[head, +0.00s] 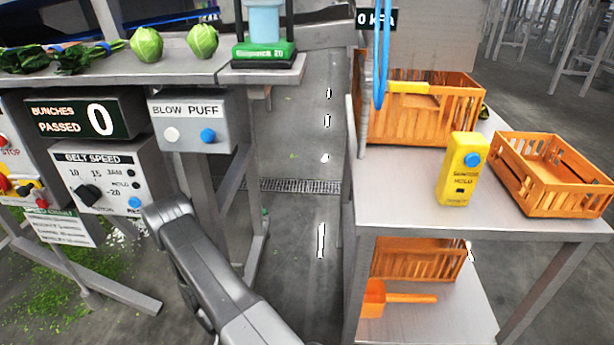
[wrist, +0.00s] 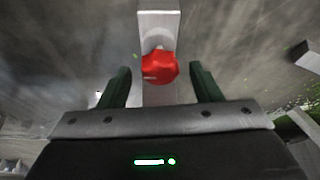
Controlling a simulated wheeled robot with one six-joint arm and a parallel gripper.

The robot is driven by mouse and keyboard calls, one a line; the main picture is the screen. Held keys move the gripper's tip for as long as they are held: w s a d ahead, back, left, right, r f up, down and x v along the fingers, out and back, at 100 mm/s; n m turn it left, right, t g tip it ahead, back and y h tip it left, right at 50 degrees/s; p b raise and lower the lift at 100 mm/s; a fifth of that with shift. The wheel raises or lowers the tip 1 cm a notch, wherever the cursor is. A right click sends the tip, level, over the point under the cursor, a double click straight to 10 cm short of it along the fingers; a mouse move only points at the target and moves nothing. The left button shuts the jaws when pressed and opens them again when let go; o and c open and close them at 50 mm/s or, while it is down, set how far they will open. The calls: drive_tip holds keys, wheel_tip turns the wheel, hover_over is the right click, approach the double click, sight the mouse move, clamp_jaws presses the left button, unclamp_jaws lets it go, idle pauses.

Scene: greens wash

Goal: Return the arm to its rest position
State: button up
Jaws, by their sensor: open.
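My gripper (wrist: 160,88) shows in the wrist view with its two dark green fingers spread apart. A red rounded knob-like thing (wrist: 160,68) appears between the fingertips in the picture, against a pale grey post or bracket (wrist: 158,22). There is a visible gap on each side of it, and nothing is gripped. How far it is from the fingers I cannot tell. In the head view my grey arm reaches up from the bottom edge towards the control boxes at left. My gripper does not show there.
A control panel with a belt speed box (head: 100,175) and a blow puff box (head: 193,135) stands at left. A steel table (head: 400,185) at right bears orange crates (head: 545,200) and a yellow box (head: 463,170). Open floor (head: 300,240) lies between them.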

drive_tip(key=shift+f+n+y+b, duration=0.3)
drive_tip(key=shift+n+b, duration=0.5)
drive_tip(key=shift+b, duration=0.8)
drive_tip(key=p+v, duration=0.3)
drive_tip(key=v, duration=1)
drive_tip(key=shift+r+p, duration=0.25)
drive_tip(key=shift+p, duration=0.1)
drive_tip(key=shift+d, duration=0.1)
